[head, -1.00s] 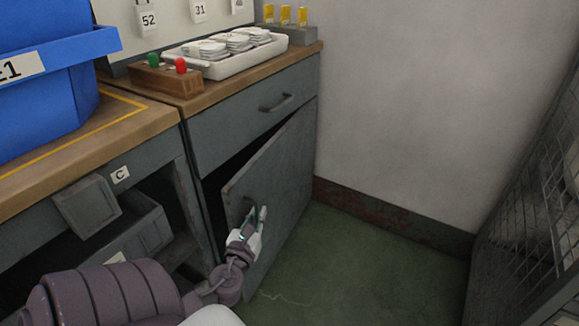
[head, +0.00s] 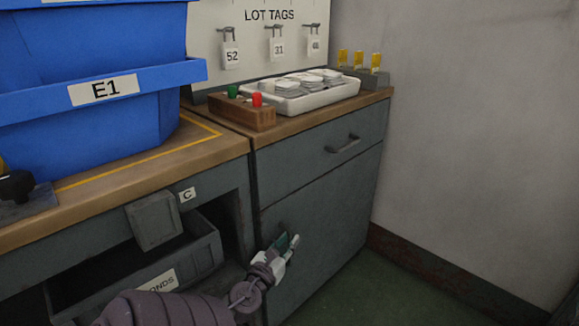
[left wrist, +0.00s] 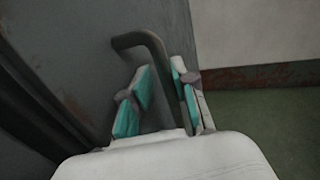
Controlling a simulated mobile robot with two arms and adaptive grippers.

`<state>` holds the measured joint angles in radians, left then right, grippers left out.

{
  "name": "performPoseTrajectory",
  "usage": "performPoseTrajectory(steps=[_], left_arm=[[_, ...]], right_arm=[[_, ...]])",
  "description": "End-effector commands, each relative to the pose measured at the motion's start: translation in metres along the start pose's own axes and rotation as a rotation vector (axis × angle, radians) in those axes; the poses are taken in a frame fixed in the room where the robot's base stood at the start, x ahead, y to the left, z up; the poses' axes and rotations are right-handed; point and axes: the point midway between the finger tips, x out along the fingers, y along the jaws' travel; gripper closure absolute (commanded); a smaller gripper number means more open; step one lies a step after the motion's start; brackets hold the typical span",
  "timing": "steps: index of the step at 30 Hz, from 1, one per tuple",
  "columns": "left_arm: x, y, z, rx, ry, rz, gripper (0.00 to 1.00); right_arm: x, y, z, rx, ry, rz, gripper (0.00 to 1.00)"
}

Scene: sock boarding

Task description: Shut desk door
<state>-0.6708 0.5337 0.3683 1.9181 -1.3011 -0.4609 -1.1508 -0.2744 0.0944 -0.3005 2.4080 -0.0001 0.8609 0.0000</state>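The desk door (head: 335,235) is a grey panel under the drawer in the head view. It looks flush with the cabinet front, with no dark gap showing. Its bar handle (head: 284,228) is near its upper left edge; the bent dark handle (left wrist: 150,45) also shows in the left wrist view. My left gripper (head: 288,243) is at the handle. In the left wrist view its teal-padded fingers (left wrist: 162,75) are on either side of the bar, close in at the tips, and look shut on it. My right gripper is not in view.
A closed drawer (head: 335,145) is above the door. On the counter are a white tray (head: 320,98), a wooden block (head: 240,113) with red and green pegs, and a blue bin (head: 80,100). An open bin (head: 150,265) sits below left. Green floor (head: 370,290) is clear at the right.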

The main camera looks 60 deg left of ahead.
Motion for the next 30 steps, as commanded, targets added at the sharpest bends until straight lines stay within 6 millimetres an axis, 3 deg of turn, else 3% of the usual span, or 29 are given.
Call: performPoseTrajectory(steps=[11, 24, 30], left_arm=[[-0.009, 0.003, -0.002, 0.002, 0.001, 0.010, 0.78], [-0.095, 0.002, -0.001, 0.002, 0.003, 0.005, 0.78], [-0.116, 0.000, 0.000, 0.002, 0.001, 0.002, 0.78]], right_arm=[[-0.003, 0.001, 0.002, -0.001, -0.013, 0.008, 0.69], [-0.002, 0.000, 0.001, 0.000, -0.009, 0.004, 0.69], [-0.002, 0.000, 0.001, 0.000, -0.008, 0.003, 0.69]])
